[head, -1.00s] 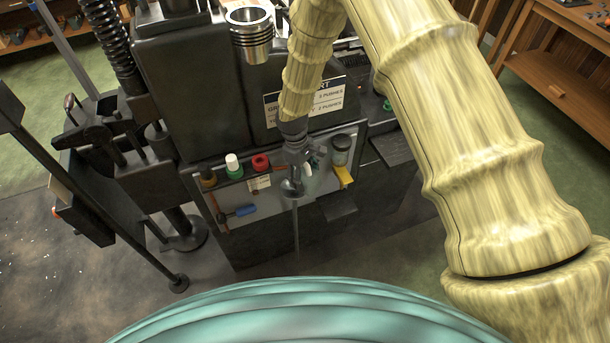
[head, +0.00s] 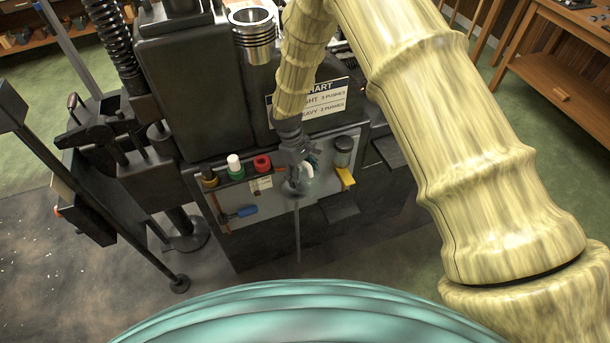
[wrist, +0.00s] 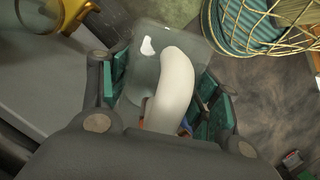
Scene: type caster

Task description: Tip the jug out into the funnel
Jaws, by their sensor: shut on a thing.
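My gripper (head: 299,180) hangs in front of the machine's lower front panel in the head view. In the wrist view its green-padded fingers (wrist: 165,100) are shut around a white curved handle. The handle joins the clear, see-through jug (wrist: 150,45), which also shows faintly in the head view (head: 305,187). I cannot tell from these views whether the jug holds anything. No funnel is clearly recognisable. A ribbed metal cup (head: 252,32), open at the top, stands at the machine's upper edge, up and left of my gripper.
The panel holds green (head: 235,165) and red (head: 262,163) capped items, a blue-handled tool (head: 240,212) and a small jar (head: 344,150) above a yellow piece (head: 345,178). A dark stand (head: 95,200) is at left. A wooden table (head: 550,65) is upper right.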

